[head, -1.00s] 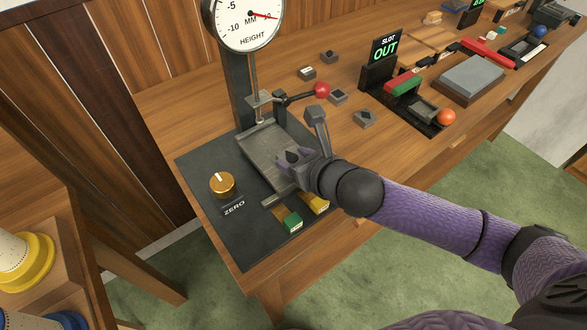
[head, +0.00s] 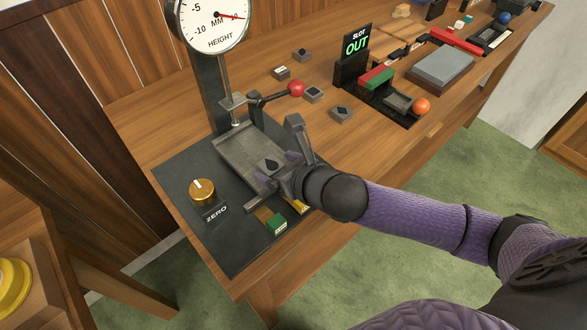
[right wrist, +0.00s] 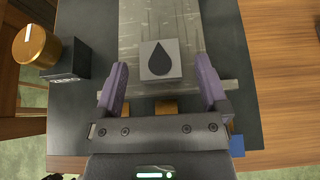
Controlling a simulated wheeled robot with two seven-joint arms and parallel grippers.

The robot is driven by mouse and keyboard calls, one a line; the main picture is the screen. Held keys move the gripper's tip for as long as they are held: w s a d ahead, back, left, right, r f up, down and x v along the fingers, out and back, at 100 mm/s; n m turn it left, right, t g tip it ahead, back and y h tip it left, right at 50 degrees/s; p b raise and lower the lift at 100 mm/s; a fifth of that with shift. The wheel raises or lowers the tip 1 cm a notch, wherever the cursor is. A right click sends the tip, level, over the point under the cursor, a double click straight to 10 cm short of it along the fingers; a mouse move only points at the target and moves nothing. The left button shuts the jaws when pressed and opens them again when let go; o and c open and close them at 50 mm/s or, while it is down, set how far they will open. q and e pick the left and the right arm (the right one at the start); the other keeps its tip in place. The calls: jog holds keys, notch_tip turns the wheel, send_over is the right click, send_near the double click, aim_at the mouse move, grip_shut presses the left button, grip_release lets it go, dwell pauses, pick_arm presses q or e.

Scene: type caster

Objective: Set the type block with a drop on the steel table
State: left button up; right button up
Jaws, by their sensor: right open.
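The type block with a drop (head: 271,165) is a small grey block with a dark drop on its top face. It rests on the flat grey steel table (head: 237,155) under the height gauge. In the right wrist view the block (right wrist: 160,61) lies on the steel table (right wrist: 133,22), drop point away from the gripper. My right gripper (head: 283,168) is open around the block's near part. In the right wrist view its purple fingers (right wrist: 162,78) stand either side with gaps, not touching it. My left gripper is not in view.
The height dial (head: 212,22) and red-knobbed lever (head: 296,89) stand behind the steel table. The brass ZERO knob (head: 202,191) is left of it; a green block (head: 277,224) is in front. Several small blocks lie right of the gauge, near the OUT sign (head: 356,43).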

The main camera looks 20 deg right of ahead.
jog(key=p+v, duration=0.2)
jog(key=v, duration=0.9)
